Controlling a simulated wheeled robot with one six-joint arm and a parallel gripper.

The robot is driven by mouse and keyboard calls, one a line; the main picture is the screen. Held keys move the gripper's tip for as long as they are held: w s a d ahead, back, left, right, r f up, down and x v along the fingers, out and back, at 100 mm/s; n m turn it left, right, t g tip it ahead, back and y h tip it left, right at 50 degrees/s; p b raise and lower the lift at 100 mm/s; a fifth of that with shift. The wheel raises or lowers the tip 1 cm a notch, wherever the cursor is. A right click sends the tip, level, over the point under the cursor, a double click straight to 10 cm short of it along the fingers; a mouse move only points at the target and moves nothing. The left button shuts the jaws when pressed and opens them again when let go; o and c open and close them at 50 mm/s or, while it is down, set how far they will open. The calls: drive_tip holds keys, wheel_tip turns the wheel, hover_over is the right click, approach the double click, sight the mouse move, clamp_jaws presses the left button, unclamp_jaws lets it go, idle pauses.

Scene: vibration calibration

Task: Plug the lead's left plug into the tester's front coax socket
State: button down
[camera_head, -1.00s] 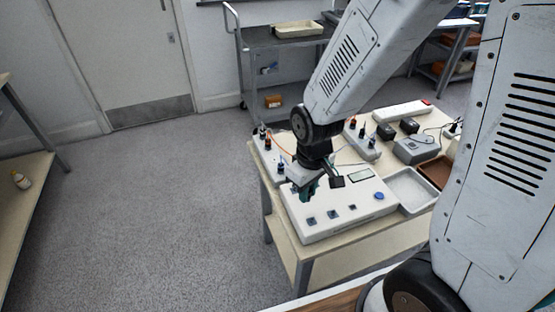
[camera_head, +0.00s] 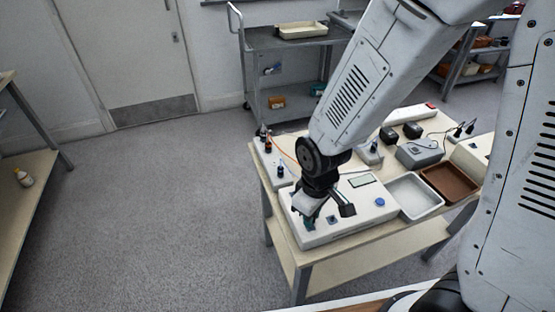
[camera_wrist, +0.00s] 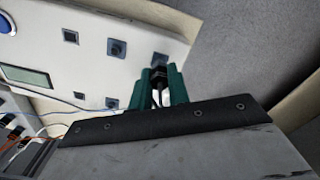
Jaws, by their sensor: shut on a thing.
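The white tester (camera_head: 360,213) lies on the table, with a grey display, a blue button and dark square sockets on its top. My gripper (camera_head: 309,217) is low over the tester's front left corner. In the wrist view, its teal fingers (camera_wrist: 160,86) are shut on a dark plug (camera_wrist: 159,71), whose tip points at the tester's top near its edge. The fingers and plug cover what lies under them, so I cannot tell whether the plug touches or enters a socket. One uncovered socket (camera_wrist: 116,48) shows beside the plug.
A white tray (camera_head: 414,196) and a brown tray (camera_head: 452,181) stand right of the tester. A pale strip with upright connectors (camera_head: 270,160) lies along the table's left edge. Blue and orange cables (camera_wrist: 17,130) run near the wrist view's left edge. Floor left of the table is clear.

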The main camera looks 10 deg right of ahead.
drive_tip(key=shift+w+f, duration=0.1)
drive_tip(key=shift+f, duration=0.9)
idle(2.9)
drive_tip(key=m, duration=0.4)
idle(0.5)
drive_tip(key=shift+m, duration=2)
drive_tip(key=m, duration=0.4)
drive_tip(key=c, duration=1.3)
unclamp_jaws()
